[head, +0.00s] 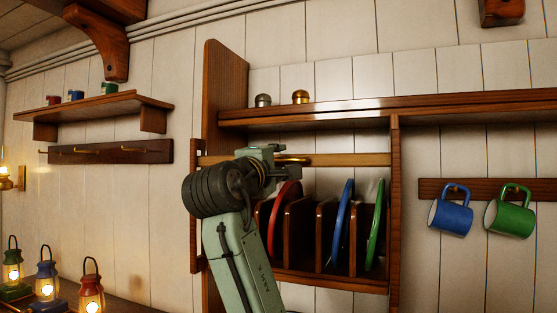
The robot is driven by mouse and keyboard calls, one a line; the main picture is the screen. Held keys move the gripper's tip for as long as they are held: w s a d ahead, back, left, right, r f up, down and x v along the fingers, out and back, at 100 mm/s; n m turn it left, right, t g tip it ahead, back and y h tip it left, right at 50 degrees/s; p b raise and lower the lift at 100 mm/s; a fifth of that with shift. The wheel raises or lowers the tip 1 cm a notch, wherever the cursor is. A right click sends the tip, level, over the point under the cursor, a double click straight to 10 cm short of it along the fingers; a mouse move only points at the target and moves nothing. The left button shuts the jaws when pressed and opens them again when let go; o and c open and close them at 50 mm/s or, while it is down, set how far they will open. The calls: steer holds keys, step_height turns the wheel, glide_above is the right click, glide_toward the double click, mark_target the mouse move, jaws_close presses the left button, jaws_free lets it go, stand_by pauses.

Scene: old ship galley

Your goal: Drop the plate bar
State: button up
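The plate bar (345,160) is a light wooden rail that runs level across the plate rack (395,240), above the plates. A red plate (284,220), a blue plate (343,222) and a green plate (376,225) stand upright between wooden dividers. My gripper (280,170) is in front of the bar, left of its middle, close to a brass piece (293,159) there. My arm hides the left part of the rack. The fingers are small and dark, and I cannot tell whether they touch or hold the bar.
Two shakers (300,97) stand on the shelf (310,111) above the rack. A blue mug (451,218) and a green mug (510,214) hang at the right. Several lit lanterns (47,280) stand lower left. A small shelf (100,104) and hook rail (105,152) are on the left wall.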

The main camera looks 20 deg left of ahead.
jaws_close()
stand_by(0.7)
